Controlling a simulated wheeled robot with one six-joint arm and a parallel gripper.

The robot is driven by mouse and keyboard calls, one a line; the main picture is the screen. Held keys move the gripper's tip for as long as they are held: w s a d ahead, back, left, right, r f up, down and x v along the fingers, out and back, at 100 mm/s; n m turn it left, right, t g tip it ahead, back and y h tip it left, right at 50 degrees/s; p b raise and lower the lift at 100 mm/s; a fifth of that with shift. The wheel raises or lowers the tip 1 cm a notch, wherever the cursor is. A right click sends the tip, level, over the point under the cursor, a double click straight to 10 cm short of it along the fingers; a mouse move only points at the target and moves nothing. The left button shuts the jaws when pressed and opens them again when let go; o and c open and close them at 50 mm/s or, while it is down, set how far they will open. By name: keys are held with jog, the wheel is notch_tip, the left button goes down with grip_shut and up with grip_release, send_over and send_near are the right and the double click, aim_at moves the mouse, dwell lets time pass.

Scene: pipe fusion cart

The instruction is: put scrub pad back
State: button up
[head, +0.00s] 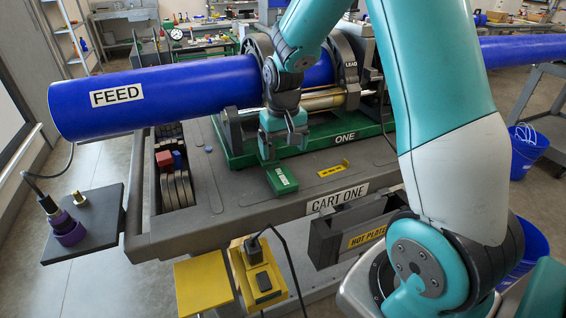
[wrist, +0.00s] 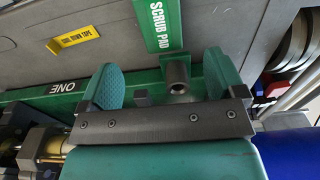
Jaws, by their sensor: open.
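A green piece labelled SCRUB PAD (head: 282,180) lies on the grey cart top, in front of the green machine base. In the wrist view the same labelled green piece (wrist: 160,25) is at the top, beyond the fingertips. I cannot tell whether it is the pad itself or its holder. My gripper (head: 283,150) is open and points down, just behind the labelled piece and in front of the blue pipe. In the wrist view its two green-padded fingers (wrist: 163,82) stand apart, with no pad between them. A short metal tube shows behind the jaw bar there.
The blue FEED pipe (head: 160,95) runs through the clamps behind my gripper. A yellow tape label (head: 334,168) lies right of the green piece. A bin with red and blue blocks (head: 174,165) is at left. The hot plate holder (head: 345,235) hangs at the cart front.

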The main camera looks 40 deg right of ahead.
jog(key=s+a+r+n+y, duration=0.1)
jog(key=s+a+r+n, duration=0.2)
jog(key=s+a+r, duration=0.35)
jog(key=s+a+r+n+y, duration=0.1)
jog(key=s+a+r+n, duration=0.15)
jog(key=a, duration=0.65)
jog(key=s+a+r+n+y, duration=0.1)
jog(key=s+a+n, duration=0.1)
jog(key=s, duration=0.4)
jog(key=s+a+r+n+y, duration=0.1)
jog(key=s+a+r+n, duration=0.1)
jog(key=s, duration=0.5)
jog(key=a+n, duration=0.1)
jog(key=a, duration=0.1)
jog(key=shift+a+r, duration=0.3)
jog(key=shift+a, duration=0.1)
